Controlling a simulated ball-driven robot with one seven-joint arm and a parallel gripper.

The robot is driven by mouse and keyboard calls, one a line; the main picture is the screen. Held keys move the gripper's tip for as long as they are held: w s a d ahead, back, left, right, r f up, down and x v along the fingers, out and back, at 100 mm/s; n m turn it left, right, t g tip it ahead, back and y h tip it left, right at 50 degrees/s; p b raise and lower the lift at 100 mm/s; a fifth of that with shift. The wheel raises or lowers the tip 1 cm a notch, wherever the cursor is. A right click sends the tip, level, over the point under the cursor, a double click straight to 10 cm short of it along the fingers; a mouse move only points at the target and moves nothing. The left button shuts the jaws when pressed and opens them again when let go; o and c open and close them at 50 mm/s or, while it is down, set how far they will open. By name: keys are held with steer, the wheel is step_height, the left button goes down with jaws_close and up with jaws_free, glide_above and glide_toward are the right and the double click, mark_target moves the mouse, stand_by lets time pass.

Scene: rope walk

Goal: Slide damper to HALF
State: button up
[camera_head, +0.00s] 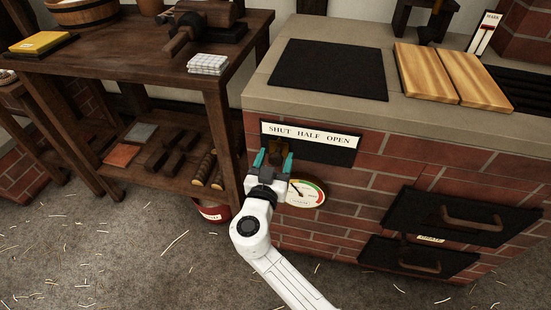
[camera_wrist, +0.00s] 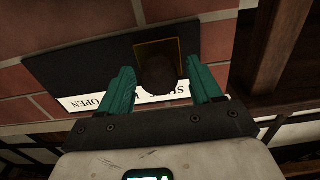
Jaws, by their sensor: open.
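The damper has a dark slide plate (camera_head: 325,153) on the brick front of the stove, under a white SHUT HALF OPEN label (camera_head: 310,135). Its dark round knob (camera_wrist: 160,72) stands at the SHUT end. A thin brass-coloured outline (camera_wrist: 158,46) shows behind the knob in the wrist view. My gripper (camera_head: 273,160) is at the knob, with its teal fingers open on either side. In the wrist view the knob lies between the fingers (camera_wrist: 161,88), with gaps visible on both sides. The label appears upside down there, partly hidden by the fingers and knob.
A round gauge (camera_head: 305,193) sits just right of my gripper. Two drawers with handles (camera_head: 447,217) are lower right on the brick front. A wooden workbench (camera_head: 130,55) stands close on the left, with a red bucket (camera_head: 212,211) beneath its edge.

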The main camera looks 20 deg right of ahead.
steer(key=shift+w+d, duration=0.15)
steer(key=shift+w, duration=0.05)
steer(key=shift+c, duration=0.4)
jaws_close()
